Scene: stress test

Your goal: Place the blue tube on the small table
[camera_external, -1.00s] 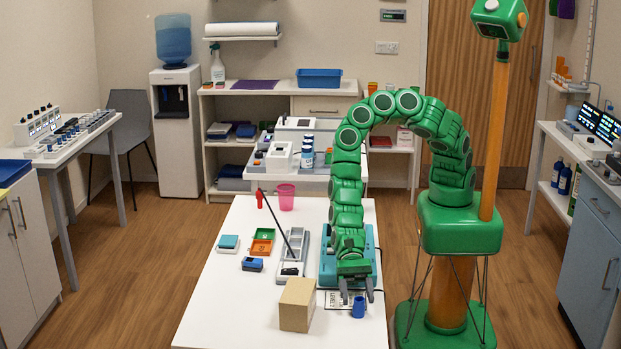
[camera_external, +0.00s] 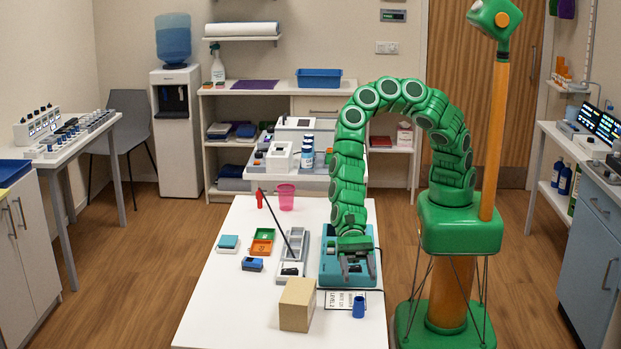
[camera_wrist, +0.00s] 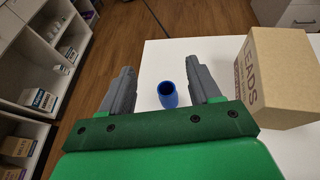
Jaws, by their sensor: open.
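The blue tube (camera_external: 358,307) stands upright on the white table (camera_external: 215,312), close to its front right part. In the wrist view the blue tube (camera_wrist: 168,95) shows its open top and appears between the two fingers, farther off than they are. My gripper (camera_external: 359,279) is open and empty. In the external view it is above the blue device and behind the tube, apart from it. Which table the task calls small, I cannot tell.
A cardboard box (camera_external: 297,304) stands left of the tube, and to the right in the wrist view (camera_wrist: 280,80). A printed sheet (camera_external: 338,300) lies beside the tube. Behind are a blue device (camera_external: 329,267) and a grey rack (camera_external: 294,262). The table's front left is clear.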

